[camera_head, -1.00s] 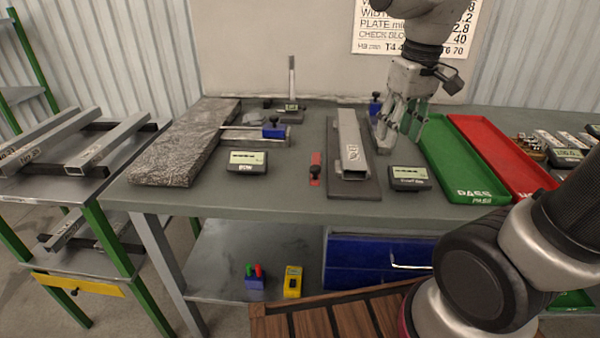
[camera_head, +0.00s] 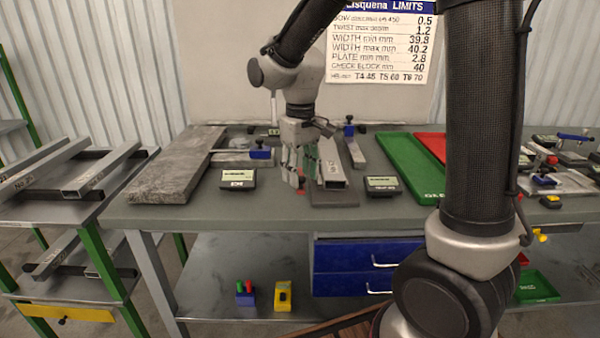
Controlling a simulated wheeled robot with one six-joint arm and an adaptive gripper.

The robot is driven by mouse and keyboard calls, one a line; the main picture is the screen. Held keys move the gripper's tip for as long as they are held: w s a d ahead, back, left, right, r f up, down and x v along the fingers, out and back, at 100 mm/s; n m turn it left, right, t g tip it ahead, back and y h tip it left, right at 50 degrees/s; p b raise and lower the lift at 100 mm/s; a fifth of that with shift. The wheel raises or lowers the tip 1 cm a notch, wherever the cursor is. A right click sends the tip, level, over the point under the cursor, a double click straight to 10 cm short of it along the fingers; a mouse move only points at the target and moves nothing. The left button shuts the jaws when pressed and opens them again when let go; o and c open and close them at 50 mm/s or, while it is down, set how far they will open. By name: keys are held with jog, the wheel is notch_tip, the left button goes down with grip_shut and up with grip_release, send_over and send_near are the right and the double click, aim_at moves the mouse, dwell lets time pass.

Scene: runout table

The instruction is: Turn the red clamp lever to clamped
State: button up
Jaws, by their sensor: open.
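The red clamp lever (camera_head: 301,191) is a small red piece on the bench, at the left edge of the dark plate that bears the grey square tube (camera_head: 332,174). Only a little of it shows, as my gripper hides most of it. My gripper (camera_head: 302,178) points down over this spot with its fingers apart and nothing between them. One fingertip appears just above the lever; I cannot tell whether they touch. The lever's exact turn cannot be read here.
Gauge displays stand left (camera_head: 238,179) and right (camera_head: 382,186) of the tube. A grey stone slab (camera_head: 175,172) lies at left with a blue-knobbed fixture (camera_head: 261,152) beside it. Green (camera_head: 410,165) and red (camera_head: 431,143) trays lie right. My arm hides part of the bench's right side.

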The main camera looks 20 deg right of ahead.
jog(key=shift+f, duration=0.2)
grip_shut()
